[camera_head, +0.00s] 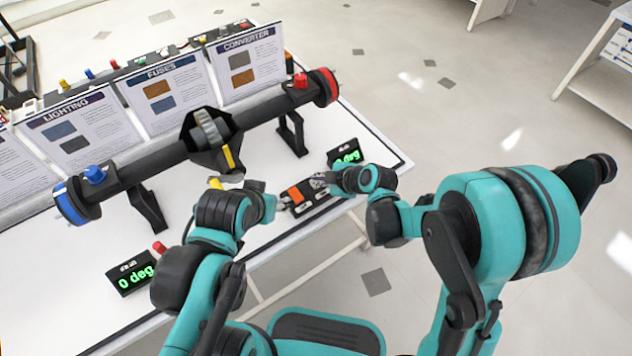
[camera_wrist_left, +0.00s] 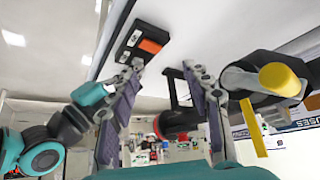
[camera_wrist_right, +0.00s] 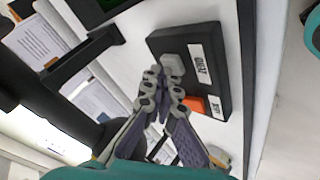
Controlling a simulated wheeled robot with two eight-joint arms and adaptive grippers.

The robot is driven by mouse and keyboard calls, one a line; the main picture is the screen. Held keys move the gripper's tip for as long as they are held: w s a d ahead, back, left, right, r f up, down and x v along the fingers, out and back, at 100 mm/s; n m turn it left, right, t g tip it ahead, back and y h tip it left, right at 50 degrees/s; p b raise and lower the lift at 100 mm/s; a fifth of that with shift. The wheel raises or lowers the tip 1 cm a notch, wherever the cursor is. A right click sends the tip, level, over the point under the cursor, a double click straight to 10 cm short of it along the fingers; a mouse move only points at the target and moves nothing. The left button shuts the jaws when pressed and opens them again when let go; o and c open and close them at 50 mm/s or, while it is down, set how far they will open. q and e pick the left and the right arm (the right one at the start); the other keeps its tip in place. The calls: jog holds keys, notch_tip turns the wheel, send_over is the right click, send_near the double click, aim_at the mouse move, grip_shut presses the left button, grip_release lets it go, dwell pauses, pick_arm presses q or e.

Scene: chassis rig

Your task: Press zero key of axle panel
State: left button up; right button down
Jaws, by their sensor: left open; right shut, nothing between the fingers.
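The axle panel is a black box (camera_wrist_right: 222,62) on the white table; it also shows in the head view (camera_head: 319,203) and the left wrist view (camera_wrist_left: 132,36). It carries a grey key (camera_wrist_right: 173,63) beside a label reading ZERO (camera_wrist_right: 199,66), and an orange key (camera_wrist_right: 193,104) beside a second label. My right gripper (camera_wrist_right: 165,84) is shut and empty, its tips right at the grey key's lower edge; I cannot tell whether they touch it. My left gripper (camera_wrist_left: 164,72) is open and empty, left of the panel in the head view.
A long black axle (camera_head: 262,107) with blue and red ends lies on stands across the table (camera_head: 200,222). Yellow-handled parts (camera_wrist_left: 280,80) are near my left gripper. Displays (camera_head: 132,272) and (camera_head: 345,155) show green readings. Information boards stand behind the axle.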

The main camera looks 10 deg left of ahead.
jog(key=shift+r+p, duration=0.65)
jog(key=shift+r, duration=0.2)
jog(key=shift+r, duration=0.15)
notch_tip(320, 180, up, 5)
jog(key=p, duration=0.3)
jog(key=shift+p, duration=0.4)
dwell(0.5)
